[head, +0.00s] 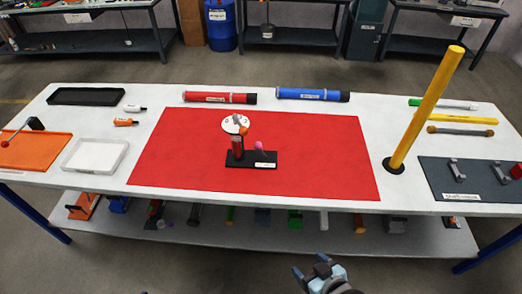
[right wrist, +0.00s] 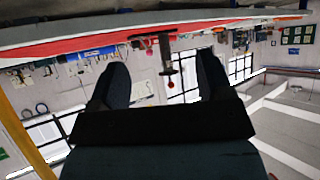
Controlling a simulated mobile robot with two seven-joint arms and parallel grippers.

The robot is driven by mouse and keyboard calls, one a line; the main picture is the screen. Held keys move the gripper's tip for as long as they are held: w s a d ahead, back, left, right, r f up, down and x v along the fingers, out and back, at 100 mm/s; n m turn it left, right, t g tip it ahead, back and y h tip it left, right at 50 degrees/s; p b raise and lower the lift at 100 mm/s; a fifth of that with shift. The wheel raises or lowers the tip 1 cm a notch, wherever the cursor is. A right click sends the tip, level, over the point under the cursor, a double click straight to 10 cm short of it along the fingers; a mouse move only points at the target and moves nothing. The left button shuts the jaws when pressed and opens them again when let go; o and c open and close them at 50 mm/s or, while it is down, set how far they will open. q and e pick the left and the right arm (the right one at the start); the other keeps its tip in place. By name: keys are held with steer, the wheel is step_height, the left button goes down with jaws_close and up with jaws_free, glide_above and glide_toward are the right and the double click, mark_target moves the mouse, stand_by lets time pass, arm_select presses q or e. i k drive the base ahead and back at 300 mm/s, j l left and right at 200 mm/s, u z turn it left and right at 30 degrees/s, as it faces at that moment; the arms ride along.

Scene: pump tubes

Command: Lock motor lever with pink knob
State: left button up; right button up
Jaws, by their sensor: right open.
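A small motor unit on a black base (head: 251,160) stands on the red mat (head: 330,165). It has a red upright body, an orange part and a white disc on top. The lever's pink knob (head: 258,145) stands up on the right part of the base. My right gripper (head: 312,268) is at the bottom of the head view, in front of the table and apart from the motor. In the upside-down right wrist view, its fingers (right wrist: 162,85) are open and empty, with the motor unit (right wrist: 150,42) beyond them. My left gripper does not show.
A tall yellow tube (head: 426,110) stands in a black ring to the right of the mat. Red (head: 220,97) and blue (head: 312,94) tubes lie behind the mat. An orange tray (head: 38,150) and a white tray (head: 95,155) are at left. The mat around the motor is clear.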

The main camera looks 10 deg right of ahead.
mark_target(258, 145)
steer(key=z, duration=0.6)
steer(key=j+z, duration=0.25)
steer(key=z, duration=0.15)
steer(key=i+j+z, duration=0.1)
steer(key=j+z, duration=0.15)
steer(key=z, duration=0.15)
steer(key=j+z, duration=0.25)
steer(key=z, duration=0.15)
steer(key=k+j+z, duration=0.15)
steer(key=j, duration=0.2)
steer(key=j+z, duration=0.1)
steer(key=j, duration=0.25)
steer(key=k+j+z, duration=0.15)
steer(key=j, duration=0.2)
steer(key=k+j, duration=0.1)
steer(key=j, duration=0.4)
steer(key=k, duration=0.05)
